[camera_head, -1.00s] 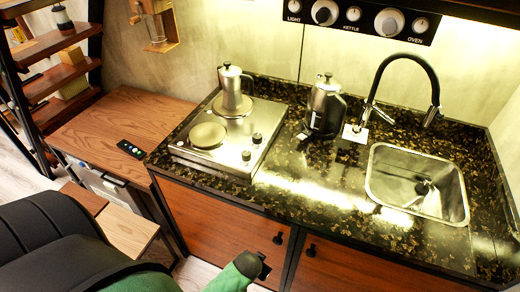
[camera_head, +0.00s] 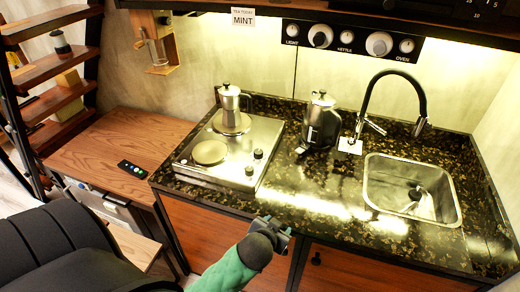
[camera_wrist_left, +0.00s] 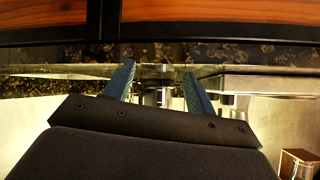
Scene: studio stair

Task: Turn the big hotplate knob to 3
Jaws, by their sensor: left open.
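The steel hotplate (camera_head: 222,172) sits on the left of the dark counter, with one bare round plate (camera_head: 209,152) and a moka pot (camera_head: 230,100) on the other. Two small dark knobs stand on its right side, a rear one (camera_head: 258,154) and a front one (camera_head: 249,171). I cannot tell which is bigger or read their settings. My left gripper (camera_head: 278,226) is low in front of the counter edge, apart from the knobs. In the wrist view, which looks upside down, its fingers (camera_wrist_left: 160,82) are open and empty, with blurred hotplate parts showing beyond. My right gripper is out of view.
A kettle (camera_head: 322,122) stands right of the hotplate, then a black tap (camera_head: 420,95) and the sink (camera_head: 380,175). A wooden side table (camera_head: 115,150) with a small remote (camera_head: 131,169) is at left. The counter in front of the kettle is clear.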

